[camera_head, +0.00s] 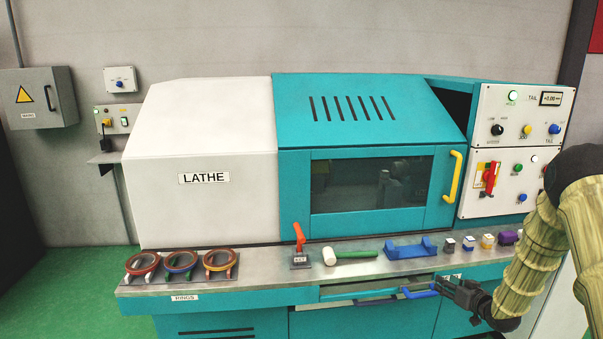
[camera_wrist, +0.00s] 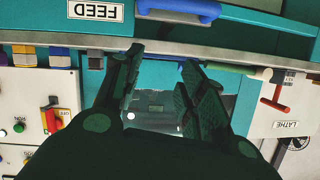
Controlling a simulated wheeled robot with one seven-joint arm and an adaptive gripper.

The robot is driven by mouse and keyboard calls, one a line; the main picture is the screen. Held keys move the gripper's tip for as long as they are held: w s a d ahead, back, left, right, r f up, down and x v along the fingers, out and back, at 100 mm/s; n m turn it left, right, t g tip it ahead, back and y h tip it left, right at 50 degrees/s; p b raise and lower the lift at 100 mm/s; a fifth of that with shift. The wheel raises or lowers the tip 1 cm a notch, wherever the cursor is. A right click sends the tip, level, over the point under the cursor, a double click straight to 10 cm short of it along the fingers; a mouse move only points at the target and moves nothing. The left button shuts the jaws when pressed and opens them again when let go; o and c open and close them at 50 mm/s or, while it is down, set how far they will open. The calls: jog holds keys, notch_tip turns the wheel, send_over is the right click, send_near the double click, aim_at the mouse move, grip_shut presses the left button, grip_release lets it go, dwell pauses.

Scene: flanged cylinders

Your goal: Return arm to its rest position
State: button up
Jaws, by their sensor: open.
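My gripper (camera_head: 446,287) is in front of the lathe's lower right, beside the blue drawer handle (camera_head: 420,293). In the wrist view, which looks upside down, my gripper (camera_wrist: 160,62) has its two dark fingers spread apart with nothing between them. The blue handle (camera_wrist: 180,10) lies beyond the fingertips at the top of that view, beside a FEED label (camera_wrist: 95,11). The fingers look clear of the handle there. My arm is bent and comes in from the right edge of the head view.
The teal and white lathe (camera_head: 225,125) has its window door shut, with a yellow handle (camera_head: 455,177). Its ledge bears ringed stands (camera_head: 181,264), a red lever (camera_head: 299,236), a white-headed mallet (camera_head: 329,256), a blue cradle (camera_head: 410,250) and small blocks (camera_head: 468,243). Green floor (camera_head: 60,270) is free at left.

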jog(key=s+a+f+m+g+h, duration=0.1)
jog(key=s+a+f+g, duration=0.2)
jog(key=s+a+f, duration=0.65)
jog(key=s+a+f+g+h, duration=0.1)
jog(key=s+a+f+g, duration=0.2)
jog(key=s+a+f, duration=0.65)
jog(key=s+a+f+g, duration=0.1)
jog(key=s+a+g, duration=0.1)
jog(key=s, duration=1)
jog(key=s+a+f+g, duration=0.1)
jog(key=s+a+g, duration=0.1)
jog(key=s, duration=1.1)
jog(key=s+a+f+g+h, duration=0.1)
jog(key=s+a+g, duration=0.1)
jog(key=s, duration=1.1)
jog(key=shift+s+f+n+g, duration=0.2)
jog(key=shift+f+n+g, duration=0.15)
jog(key=shift+g, duration=0.45)
